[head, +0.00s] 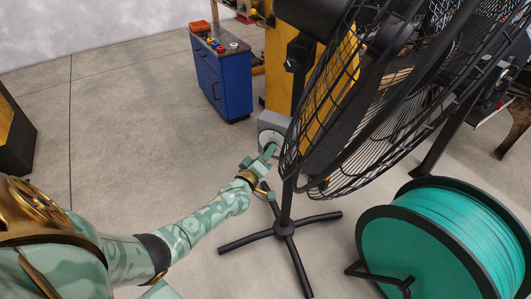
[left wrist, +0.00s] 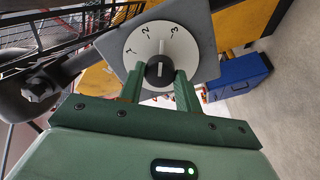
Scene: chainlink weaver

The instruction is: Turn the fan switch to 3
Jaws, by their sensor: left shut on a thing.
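The fan switch is a black knob (left wrist: 160,71) on a round white dial (left wrist: 147,44) marked 1, 2 and 3, set on a grey box (left wrist: 196,32). The knob's white line points up in the left wrist view, toward the part of the dial between 2 and 3. My left gripper (left wrist: 160,88) has one finger on each side of the knob and is shut on it. In the head view the left gripper (head: 265,158) reaches the grey switch box (head: 271,122) on the fan's stand; the knob is mostly hidden there. My right gripper is not in view.
The large black caged fan (head: 345,110) stands close to the right of my left gripper on a splayed base (head: 285,230). A teal cable reel (head: 440,235) is at the lower right. A blue cabinet (head: 222,85) stands behind.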

